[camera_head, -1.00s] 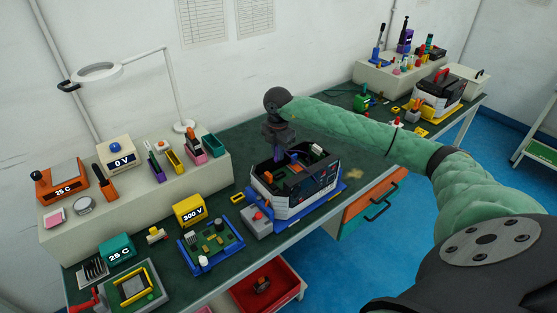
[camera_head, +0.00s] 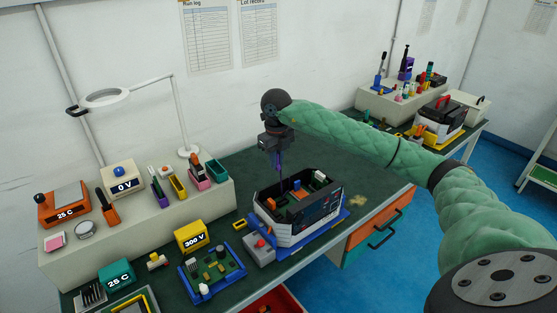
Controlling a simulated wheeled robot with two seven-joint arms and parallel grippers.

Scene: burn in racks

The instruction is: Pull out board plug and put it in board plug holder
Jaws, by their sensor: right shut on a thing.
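My right gripper (camera_head: 277,150) points down above the open-topped rack box (camera_head: 300,212). It is shut on a slim purple piece (camera_head: 278,162), which I take for the board plug. A thin dark line runs down below it toward the box; its lower end is hard to make out. The box has white and dark sides and sits on a blue base, with orange, green and white parts inside. I cannot tell which part is the board plug holder. My left gripper is not in view.
A magnifier lamp (camera_head: 104,98) and several small tools stand on the raised shelf (camera_head: 120,230) at left. A yellow 300 V block (camera_head: 190,236), a blue-framed board (camera_head: 212,272) and a grey box with a red button (camera_head: 259,248) lie in front.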

